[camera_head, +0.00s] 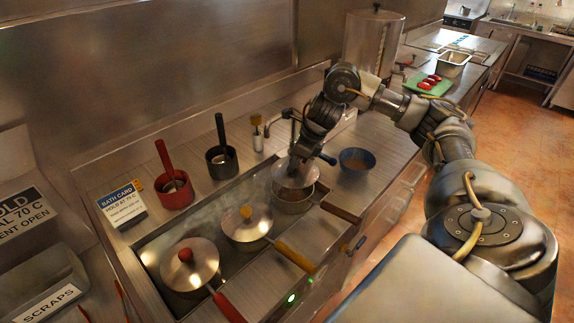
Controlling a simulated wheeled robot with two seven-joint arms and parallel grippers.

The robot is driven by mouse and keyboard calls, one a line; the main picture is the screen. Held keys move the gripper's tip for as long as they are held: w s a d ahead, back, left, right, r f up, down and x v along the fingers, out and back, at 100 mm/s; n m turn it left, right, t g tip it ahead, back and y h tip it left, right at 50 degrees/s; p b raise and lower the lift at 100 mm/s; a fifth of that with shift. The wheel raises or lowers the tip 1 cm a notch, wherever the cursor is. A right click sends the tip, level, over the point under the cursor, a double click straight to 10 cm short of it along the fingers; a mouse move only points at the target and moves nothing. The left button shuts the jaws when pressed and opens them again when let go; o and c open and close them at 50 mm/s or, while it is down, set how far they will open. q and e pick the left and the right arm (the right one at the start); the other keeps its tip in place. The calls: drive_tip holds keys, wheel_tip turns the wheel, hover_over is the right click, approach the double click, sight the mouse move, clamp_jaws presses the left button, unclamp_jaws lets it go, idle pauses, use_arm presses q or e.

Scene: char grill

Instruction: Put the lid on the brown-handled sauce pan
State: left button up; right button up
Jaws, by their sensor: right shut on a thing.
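The brown-handled sauce pan (292,206) sits at the right end of the sunken bath, its brown handle (341,212) pointing to the lower right. Its brown contents show below the lid. My right gripper (297,152) is shut on a silver lid (291,174) and holds it, tilted, over the far part of the pan's mouth. The lid's knob is hidden by the fingers. I cannot tell whether the lid touches the rim. My left gripper is not in view.
A yellow-handled pan (247,222) and a red-handled pan (190,264), both lidded, stand to the left in the bath. Behind are a red pot (174,194) and a black pot (222,166). A blue bowl (357,161) stands right of the bath.

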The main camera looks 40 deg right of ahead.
sight(293, 175)
drive_tip(key=shift+w+f, duration=0.3)
drive_tip(key=shift+f, duration=0.1)
drive_tip(key=shift+w+a+f, duration=0.1)
drive_tip(key=shift+w+f, duration=0.05)
drive_tip(key=shift+w, duration=0.2)
drive_tip(key=shift+s, duration=0.2)
drive_tip(key=shift+s+f+b, duration=0.1)
drive_tip(key=shift+f+b, duration=0.05)
drive_tip(key=shift+b, duration=0.3)
drive_tip(key=shift+f+b, duration=0.85)
drive_tip(key=shift+f, duration=0.1)
wheel_tip(293, 175, down, 2)
drive_tip(key=shift+b, duration=1.05)
drive_tip(key=shift+f+b, duration=0.4)
drive_tip(key=shift+f, duration=0.25)
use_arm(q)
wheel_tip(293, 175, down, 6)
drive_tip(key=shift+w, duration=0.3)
